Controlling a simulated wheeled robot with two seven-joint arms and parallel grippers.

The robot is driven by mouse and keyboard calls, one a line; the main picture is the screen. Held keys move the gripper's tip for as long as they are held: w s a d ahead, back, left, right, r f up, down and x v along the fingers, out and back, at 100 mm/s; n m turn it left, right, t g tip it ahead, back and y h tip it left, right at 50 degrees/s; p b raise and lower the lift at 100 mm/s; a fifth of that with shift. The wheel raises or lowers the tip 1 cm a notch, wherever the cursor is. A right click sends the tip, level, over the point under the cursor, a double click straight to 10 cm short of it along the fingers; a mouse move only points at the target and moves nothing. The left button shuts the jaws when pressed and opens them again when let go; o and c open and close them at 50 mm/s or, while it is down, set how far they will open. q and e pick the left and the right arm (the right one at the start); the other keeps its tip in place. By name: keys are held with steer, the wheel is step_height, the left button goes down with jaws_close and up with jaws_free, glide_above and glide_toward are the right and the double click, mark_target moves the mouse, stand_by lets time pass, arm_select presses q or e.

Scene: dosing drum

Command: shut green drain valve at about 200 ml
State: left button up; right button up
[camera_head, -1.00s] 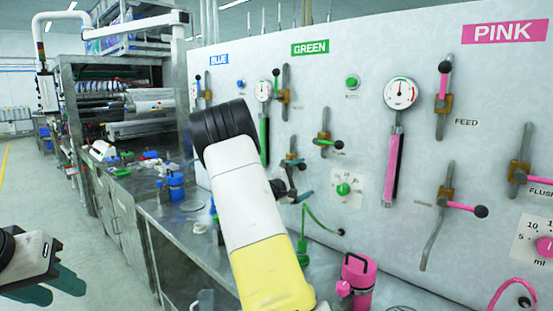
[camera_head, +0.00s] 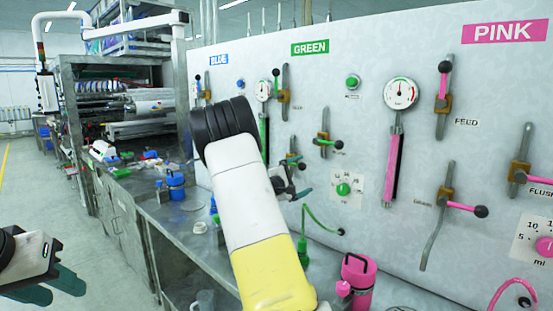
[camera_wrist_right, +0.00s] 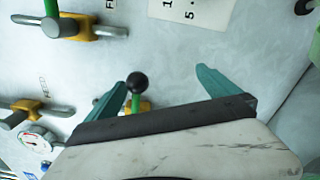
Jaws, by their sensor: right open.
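The green drain valve shows in the right wrist view as a short green lever with a black ball knob (camera_wrist_right: 137,83) on a yellow body. The knob appears between the two teal fingers of my right gripper (camera_wrist_right: 165,85), nearer the left one. These fingers are spread wide, and I see no grip on the lever. In the head view my right gripper (camera_head: 301,180) is at the lower part of the green panel section and my arm hides most of this valve. The green column (camera_head: 264,140) is partly hidden, so its level is unreadable. My left gripper (camera_head: 50,284) is open and empty at lower left.
The green flush valve (camera_head: 322,141) is just above my right gripper, and the green dial (camera_head: 343,189) is to its right. A green hose (camera_head: 318,217) hangs below. A pink container (camera_head: 358,280) stands on the bench. Pink valves are further right.

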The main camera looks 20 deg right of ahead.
steer(key=v, duration=0.9)
steer(key=shift+d, duration=0.1)
steer(key=s+a+f+m+g+y, duration=0.2)
steer(key=s+m+g+y, duration=0.15)
steer(key=s, duration=0.55)
steer(key=s+a+f+m+g+y, duration=0.25)
steer(key=s+y, duration=0.25)
steer(key=s, duration=0.5)
steer(key=s+a+r+m+t+y, duration=0.1)
steer(key=s+a+y, duration=0.4)
steer(key=a, duration=0.5)
steer(key=s+a+r+m+t+y, duration=0.1)
steer(key=s+a+r+t+y, duration=0.3)
steer(key=s+a, duration=0.4)
steer(key=a+r+y, duration=0.1)
steer(key=a+r, duration=0.1)
steer(key=a, duration=0.1)
steer(key=shift+a, duration=0.1)
